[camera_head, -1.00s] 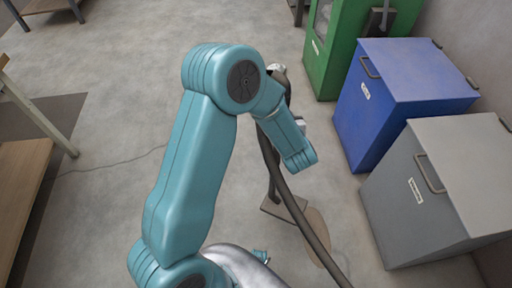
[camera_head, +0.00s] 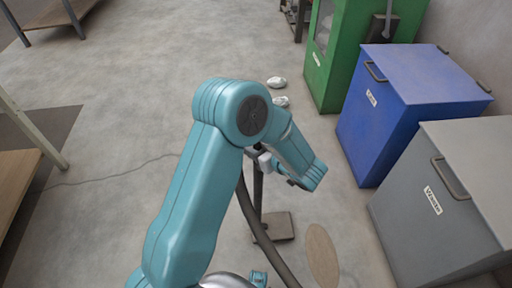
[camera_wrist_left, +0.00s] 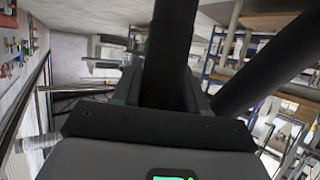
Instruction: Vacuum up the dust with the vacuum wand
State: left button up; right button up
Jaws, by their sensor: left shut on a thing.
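The dust is a tan oval patch (camera_head: 322,255) on the floor in the head view, in front of the grey bin. The vacuum wand is a dark tube (camera_head: 257,192) standing nearly upright, with a flat brown head (camera_head: 280,227) at floor level, left of the dust and apart from it. A thick dark hose (camera_head: 248,218) runs from it toward the bottom of the view. My left gripper (camera_head: 262,160) is partly hidden behind my teal arm. In the left wrist view, its jaws (camera_wrist_left: 160,100) are shut around the dark wand tube (camera_wrist_left: 170,50). My right gripper is out of view.
A grey bin (camera_head: 450,200), a blue bin (camera_head: 410,95) and a green machine (camera_head: 340,55) line the right side. Two white lumps (camera_head: 277,82) lie on the floor beyond my arm. A bench (camera_head: 18,185) stands at left, and a thin cable (camera_head: 115,175) crosses the floor.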

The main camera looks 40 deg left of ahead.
pick_arm(q)
jog(key=shift+f, duration=0.45)
jog(key=shift+w+d+r, duration=0.2)
jog(key=shift+r, duration=0.05)
jog(key=w+d+p, duration=0.2)
jog(key=w+d, duration=0.8)
jog(key=w, duration=0.1)
jog(key=shift+w+p, duration=0.35)
jog(key=shift+w, duration=0.05)
jog(key=shift+a, duration=0.1)
